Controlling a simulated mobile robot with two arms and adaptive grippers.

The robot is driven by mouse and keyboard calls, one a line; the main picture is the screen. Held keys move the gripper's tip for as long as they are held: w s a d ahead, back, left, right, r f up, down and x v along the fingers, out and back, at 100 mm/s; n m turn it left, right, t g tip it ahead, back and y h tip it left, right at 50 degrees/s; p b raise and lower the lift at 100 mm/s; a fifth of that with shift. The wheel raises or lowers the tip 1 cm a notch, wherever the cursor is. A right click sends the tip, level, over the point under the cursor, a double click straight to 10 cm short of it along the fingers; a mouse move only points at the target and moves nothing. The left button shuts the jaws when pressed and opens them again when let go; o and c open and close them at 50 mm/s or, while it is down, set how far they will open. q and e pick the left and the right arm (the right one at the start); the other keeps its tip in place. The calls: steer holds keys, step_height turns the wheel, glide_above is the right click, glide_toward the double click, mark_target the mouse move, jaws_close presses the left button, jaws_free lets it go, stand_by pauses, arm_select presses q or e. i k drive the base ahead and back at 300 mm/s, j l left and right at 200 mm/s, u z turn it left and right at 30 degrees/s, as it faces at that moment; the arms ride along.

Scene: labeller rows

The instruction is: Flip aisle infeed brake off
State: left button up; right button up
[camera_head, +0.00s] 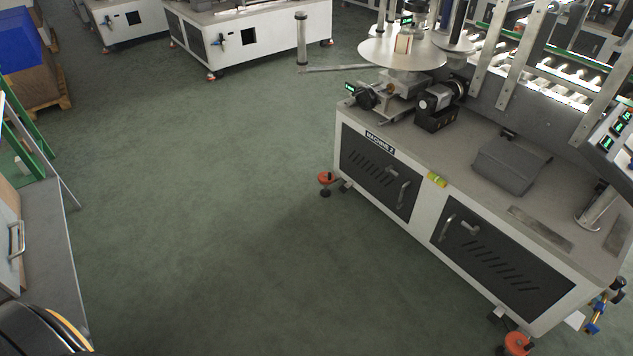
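No part in view can be picked out for sure as the aisle infeed brake. A labelling machine (410,215) marked "MACHINE 2" stands at the right. Neither of my grippers is in view. A dark rounded part at the bottom left corner may be mine.
Open green floor (210,220) fills the middle. Orange levelling feet (326,178) stick out under the machine. Another machine (250,45) stands at the back, with a post (301,40) near it. A grey cabinet (45,235) and a pallet with boxes (40,85) line the left.

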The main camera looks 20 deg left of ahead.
mark_target(343, 189)
steer(key=i+j, duration=0.1)
steer(key=j, duration=0.9)
steer(key=i+j, duration=0.15)
steer(key=j, duration=0.8)
steer(key=i+l+u, duration=0.25)
steer(key=i+l, duration=0.25)
steer(key=i, duration=0.15)
steer(key=i+l+u, duration=0.25)
steer(key=i+l, duration=0.35)
steer(key=i+l+u, duration=0.25)
steer(key=i+l, duration=0.3)
steer(key=l, duration=0.2)
